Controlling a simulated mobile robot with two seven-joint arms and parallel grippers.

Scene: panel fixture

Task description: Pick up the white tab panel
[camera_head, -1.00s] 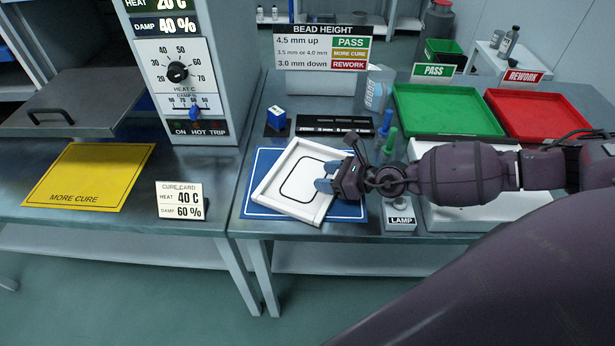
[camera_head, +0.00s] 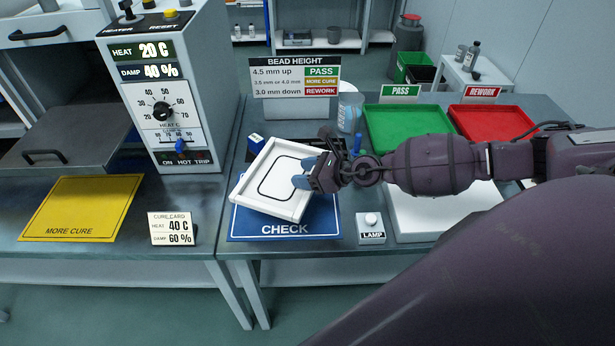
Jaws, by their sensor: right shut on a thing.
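The white tab panel (camera_head: 262,197) is a square white tray-like piece with a raised rim and a black rounded outline on its face. It is tilted and held above the blue CHECK mat (camera_head: 285,228), whose lettering shows below it. My right gripper (camera_head: 303,180) is shut on the panel's right edge, with its bluish fingertips at the rim. My left gripper is not in view.
A LAMP box (camera_head: 371,236) stands right of the mat. The green PASS tray (camera_head: 408,125) and red REWORK tray (camera_head: 490,122) lie behind my arm. The cure machine (camera_head: 165,100), CURE CARD (camera_head: 172,229) and yellow MORE CURE mat (camera_head: 80,208) are at left.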

